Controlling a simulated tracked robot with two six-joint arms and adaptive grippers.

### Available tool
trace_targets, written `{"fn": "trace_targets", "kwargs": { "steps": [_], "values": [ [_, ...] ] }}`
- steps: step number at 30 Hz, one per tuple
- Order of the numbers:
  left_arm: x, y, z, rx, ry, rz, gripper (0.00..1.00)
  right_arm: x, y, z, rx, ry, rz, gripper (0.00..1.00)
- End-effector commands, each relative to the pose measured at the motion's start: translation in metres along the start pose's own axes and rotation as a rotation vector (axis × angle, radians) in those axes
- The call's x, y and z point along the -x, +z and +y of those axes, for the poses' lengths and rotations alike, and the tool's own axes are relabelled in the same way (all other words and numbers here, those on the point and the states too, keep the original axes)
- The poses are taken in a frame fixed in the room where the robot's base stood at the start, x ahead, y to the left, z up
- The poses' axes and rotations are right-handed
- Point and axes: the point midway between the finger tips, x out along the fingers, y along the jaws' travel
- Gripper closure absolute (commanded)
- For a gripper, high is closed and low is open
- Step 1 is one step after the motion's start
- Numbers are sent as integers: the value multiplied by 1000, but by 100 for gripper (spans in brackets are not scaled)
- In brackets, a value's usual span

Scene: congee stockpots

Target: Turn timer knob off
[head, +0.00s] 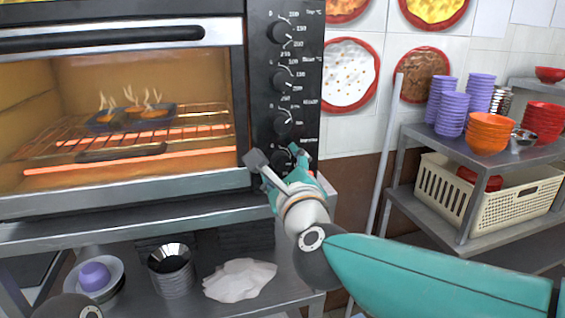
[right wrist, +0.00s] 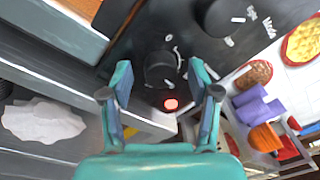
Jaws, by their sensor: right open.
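The oven's black control panel (head: 262,62) carries a column of black knobs. The lowest knob (head: 283,160), at the timer position, is partly hidden by my right gripper (head: 277,157) in the head view. In the right wrist view this knob (right wrist: 160,70) lies between and beyond the two open fingers of my right gripper (right wrist: 162,80). The gripper is open, and I cannot tell whether a finger touches the knob. A red indicator light (right wrist: 170,104) glows beside the knob. My left gripper is not in view.
The lit oven (head: 120,185) holds trays of steaming food on a glowing rack. Its steel table (head: 150,222) has a lower shelf with bowls and a white cloth (head: 240,279). A steel rack (head: 395,160) with stacked bowls and a cream basket (head: 440,190) stands at the right.

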Motion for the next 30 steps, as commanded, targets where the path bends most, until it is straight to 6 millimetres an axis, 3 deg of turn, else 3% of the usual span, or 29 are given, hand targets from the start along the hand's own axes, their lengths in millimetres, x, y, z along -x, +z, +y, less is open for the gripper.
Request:
{"fn": "trace_targets", "kwargs": {
  "steps": [9, 20, 30],
  "values": [
    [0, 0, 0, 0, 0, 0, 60, -3, 0, 0, 0, 1, 0, 39],
    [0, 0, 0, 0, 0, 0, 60, -2, 0, 1, 0, 1, 0, 97],
    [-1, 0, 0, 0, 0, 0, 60, -2, -1, 2, 39, 1, -2, 98]
  ]
}}
